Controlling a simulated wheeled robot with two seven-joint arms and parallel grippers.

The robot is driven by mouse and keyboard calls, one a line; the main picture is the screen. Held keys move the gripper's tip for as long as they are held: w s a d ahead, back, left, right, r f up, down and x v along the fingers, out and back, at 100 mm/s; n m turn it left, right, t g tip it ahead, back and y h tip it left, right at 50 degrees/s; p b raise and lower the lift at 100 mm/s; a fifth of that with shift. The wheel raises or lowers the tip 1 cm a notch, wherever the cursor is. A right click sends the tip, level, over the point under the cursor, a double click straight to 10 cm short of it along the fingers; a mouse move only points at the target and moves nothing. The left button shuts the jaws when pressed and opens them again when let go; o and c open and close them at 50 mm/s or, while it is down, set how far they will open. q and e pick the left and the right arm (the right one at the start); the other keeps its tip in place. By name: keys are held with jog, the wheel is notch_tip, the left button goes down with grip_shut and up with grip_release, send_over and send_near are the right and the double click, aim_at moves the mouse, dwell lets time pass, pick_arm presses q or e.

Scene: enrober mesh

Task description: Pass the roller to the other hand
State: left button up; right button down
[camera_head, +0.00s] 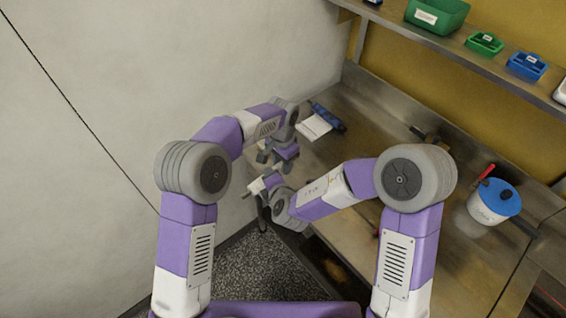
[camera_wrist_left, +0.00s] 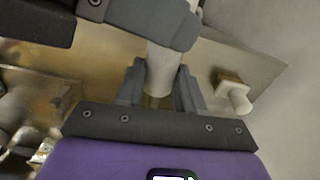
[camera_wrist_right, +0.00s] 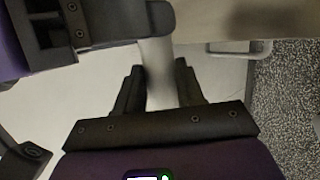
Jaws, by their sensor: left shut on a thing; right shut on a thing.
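The roller is a pale, whitish cylinder that shows between the fingers in the left wrist view (camera_wrist_left: 160,77) and in the right wrist view (camera_wrist_right: 157,78). In the head view it is too small and covered to make out clearly. My left gripper (camera_head: 270,156) is shut on the roller. My right gripper (camera_head: 265,181) is just below it in the head view and is also shut on the roller.
A steel counter (camera_head: 365,110) lies to the right of the grippers. On it are a blue holder with a white sheet (camera_head: 316,126) and a white pot with a blue lid (camera_head: 484,212). A shelf (camera_head: 459,50) above carries a green bin (camera_head: 425,16). A pale wall stands left.

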jog(key=c, duration=0.6)
grip_release()
jog(key=shift+r, duration=0.1)
jog(key=v, duration=0.7)
jog(key=s+d+f+m+g+h, duration=0.35)
jog(key=s+d+f+g, duration=0.3)
jog(key=f, duration=0.45)
jog(key=s+f+m+g+y, duration=0.3)
jog(key=s+f+m+g, duration=0.45)
jog(key=s+m, duration=0.35)
jog(key=shift+w+d+f+m+t+y, duration=0.25)
jog(key=shift+d+f+m+t, duration=0.75)
jog(key=shift+m, duration=1.15)
jog(key=shift+w+d+f+m+t+y, duration=0.1)
jog(key=shift+w+d+f+m+t, duration=0.2)
jog(key=shift+d+f+m, duration=1)
jog(key=shift+w+d+f+m+t+y, duration=0.25)
jog(key=shift+f+m+t, duration=0.35)
jog(key=shift+f+m, duration=1.65)
